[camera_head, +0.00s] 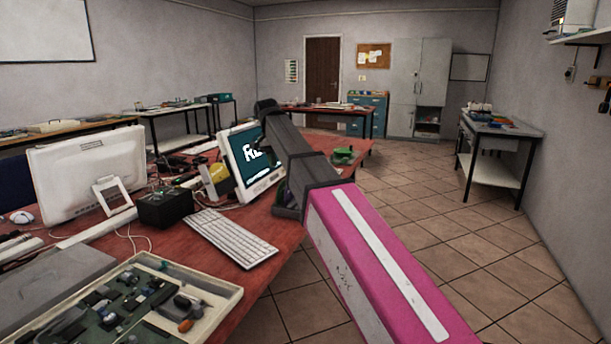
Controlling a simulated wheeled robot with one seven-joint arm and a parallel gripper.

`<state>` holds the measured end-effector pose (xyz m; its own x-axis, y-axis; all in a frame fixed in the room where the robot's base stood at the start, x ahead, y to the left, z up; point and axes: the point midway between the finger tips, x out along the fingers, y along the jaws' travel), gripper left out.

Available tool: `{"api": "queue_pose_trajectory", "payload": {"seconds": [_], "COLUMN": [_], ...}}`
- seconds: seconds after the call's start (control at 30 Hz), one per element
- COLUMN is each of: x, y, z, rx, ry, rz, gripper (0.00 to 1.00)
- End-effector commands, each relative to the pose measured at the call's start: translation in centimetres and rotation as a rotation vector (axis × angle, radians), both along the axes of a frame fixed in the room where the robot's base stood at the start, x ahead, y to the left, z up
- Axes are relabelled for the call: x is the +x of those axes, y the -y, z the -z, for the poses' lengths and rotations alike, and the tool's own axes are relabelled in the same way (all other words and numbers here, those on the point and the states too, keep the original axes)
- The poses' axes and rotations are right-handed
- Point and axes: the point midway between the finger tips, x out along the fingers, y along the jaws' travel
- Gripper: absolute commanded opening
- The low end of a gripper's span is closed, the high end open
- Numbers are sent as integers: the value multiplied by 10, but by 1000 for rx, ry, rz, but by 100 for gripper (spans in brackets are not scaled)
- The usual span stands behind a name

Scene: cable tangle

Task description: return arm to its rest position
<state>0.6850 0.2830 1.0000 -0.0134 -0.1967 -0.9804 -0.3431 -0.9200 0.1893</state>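My arm reaches from the lower right out over the red-topped desk (262,222). Its magenta link leads to a dark grey forearm, which angles up and away past the right side of a lit monitor (247,165). I see nothing clearly held.
The desk also carries a white keyboard (231,237), a black box (165,207), a white monitor seen from behind (84,165) and a tray of parts (222,291). Tiled floor (420,195) lies open to the right, before a side table (500,128).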

Motion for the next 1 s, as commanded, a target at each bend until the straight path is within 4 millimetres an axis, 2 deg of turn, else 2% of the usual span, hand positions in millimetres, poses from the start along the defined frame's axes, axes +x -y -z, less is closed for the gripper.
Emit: {"api": "queue_pose_trajectory", "payload": {"seconds": [0.27, 0.37, 0.57, 0.77, 1.0], "x": [-5, -9, -27, -53, -100], "y": [35, 55, 104, 149, 203], "z": [62, 93, 171, 240, 317], "rx": [18, 28, 59, 90, 131], "ry": [-14, -20, -33, -40, -42], "rz": [-44, -67, -127, -183, -245], "gripper": [36, 36, 36, 36, 36]}}
